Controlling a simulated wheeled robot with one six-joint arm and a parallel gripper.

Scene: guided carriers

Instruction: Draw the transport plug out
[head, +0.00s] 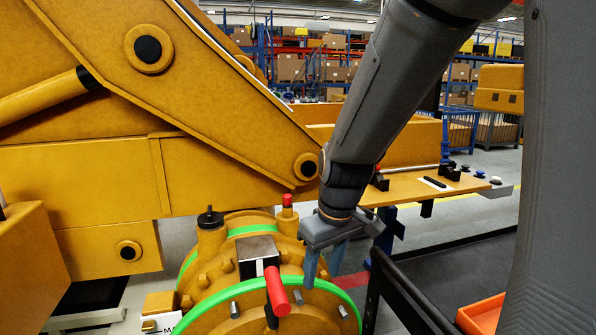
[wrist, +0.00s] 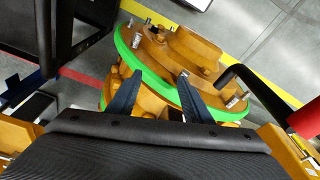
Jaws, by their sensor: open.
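A small red-topped plug (head: 287,201) stands upright on the yellow hub housing in the head view; it looks like the transport plug, though no label confirms this. A black-capped fitting (head: 210,218) stands to its left. The yellow housing (head: 230,258) has green rings and several bolts. My gripper (head: 325,266) points down, to the right of and below the red-topped plug, apart from it. In the wrist view my gripper (wrist: 160,80) has its fingers spread with nothing held between them, over the green-ringed housing (wrist: 178,60). I cannot make out the red-topped plug there.
A red handle (head: 276,291) on a black crank sticks out in front of the housing; it also shows at the right of the wrist view (wrist: 306,120). A large yellow machine arm (head: 90,175) fills the left. A bench (head: 425,190) with small parts stands behind right.

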